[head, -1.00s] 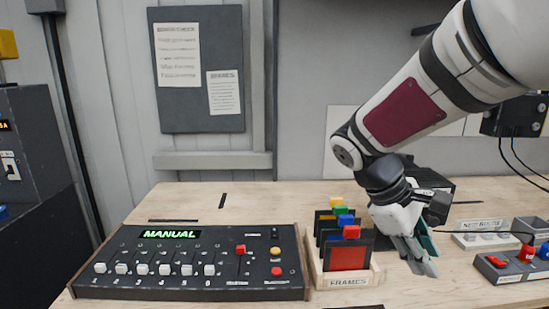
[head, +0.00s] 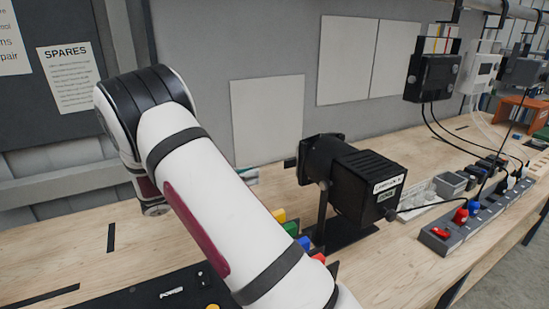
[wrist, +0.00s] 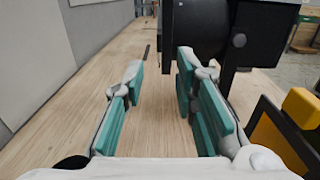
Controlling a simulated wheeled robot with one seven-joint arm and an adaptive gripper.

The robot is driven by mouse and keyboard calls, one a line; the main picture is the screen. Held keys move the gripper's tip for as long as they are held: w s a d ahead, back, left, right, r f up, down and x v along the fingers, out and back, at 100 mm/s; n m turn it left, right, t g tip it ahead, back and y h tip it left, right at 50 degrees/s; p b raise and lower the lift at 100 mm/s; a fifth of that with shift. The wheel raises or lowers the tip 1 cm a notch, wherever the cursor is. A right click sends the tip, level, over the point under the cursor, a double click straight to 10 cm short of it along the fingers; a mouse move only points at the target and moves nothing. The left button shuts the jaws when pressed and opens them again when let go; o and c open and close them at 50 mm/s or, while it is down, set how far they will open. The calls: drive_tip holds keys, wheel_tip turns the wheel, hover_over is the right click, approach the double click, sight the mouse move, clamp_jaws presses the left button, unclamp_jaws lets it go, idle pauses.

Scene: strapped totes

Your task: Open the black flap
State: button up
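A black lamp housing (head: 350,185) stands on a post on the workbench, right of my arm in the head view. A small dark tab (head: 290,163) sticks out at its left end; I cannot tell whether this is the flap. In the wrist view the dark lamp (wrist: 203,22) fills the top centre, with a thin black upright piece (wrist: 167,38) at its left edge, possibly the flap. My gripper (wrist: 160,72) is open and empty, teal pads apart, with the lamp just beyond its right finger. In the head view only its tips (head: 245,175) show behind my arm.
Colour-tabbed frames (head: 290,229) stand close below my arm; a yellow-tabbed one (wrist: 302,105) is right of the gripper. A power strip (head: 460,228) with plugs and cables lies right of the lamp. Bare bench (wrist: 90,82) lies to the gripper's left.

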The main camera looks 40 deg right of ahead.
sight(289, 163)
drive_tip(key=p+x, duration=0.2)
drive_tip(key=x, duration=1.1)
drive_tip(key=shift+d+p, duration=0.35)
drive_tip(key=shift+p, duration=0.05)
clamp_jaws()
